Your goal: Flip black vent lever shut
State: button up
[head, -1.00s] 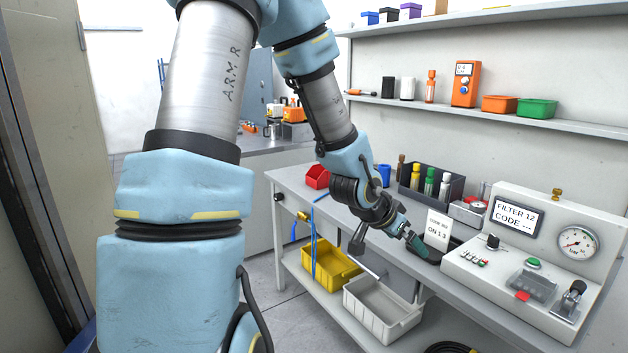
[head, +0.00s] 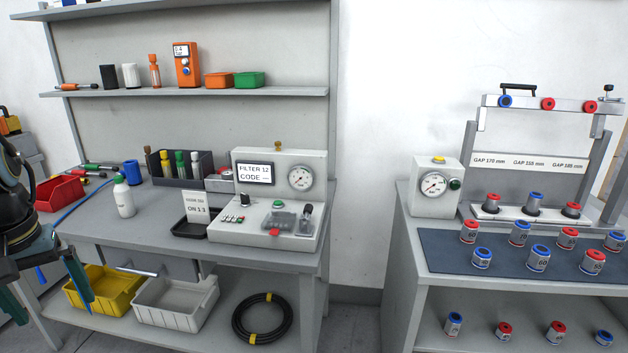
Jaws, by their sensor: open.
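The grey-white test console (head: 223,233) stands on the bench in the middle of the head view. A small black-handled lever (head: 305,217) stands up at the right end of its sloped front, right of a clear-covered block. I take it for the vent lever; its exact angle is too small to tell. A black knob (head: 244,200) sits at the console's left. My gripper (head: 46,286) is at the far left edge, in front of the bench, open with its teal fingers apart. It is well away from the lever.
A black tray (head: 187,229) with a card and a white green-capped bottle (head: 124,199) stand left of the console. A bottle rack (head: 181,182) is behind them. Yellow and white bins sit below. A second bench (head: 421,275) with a gauge and several cylinders stands right, beyond a gap.

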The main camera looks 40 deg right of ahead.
aim_at(308, 208)
jog(key=z, duration=1.15)
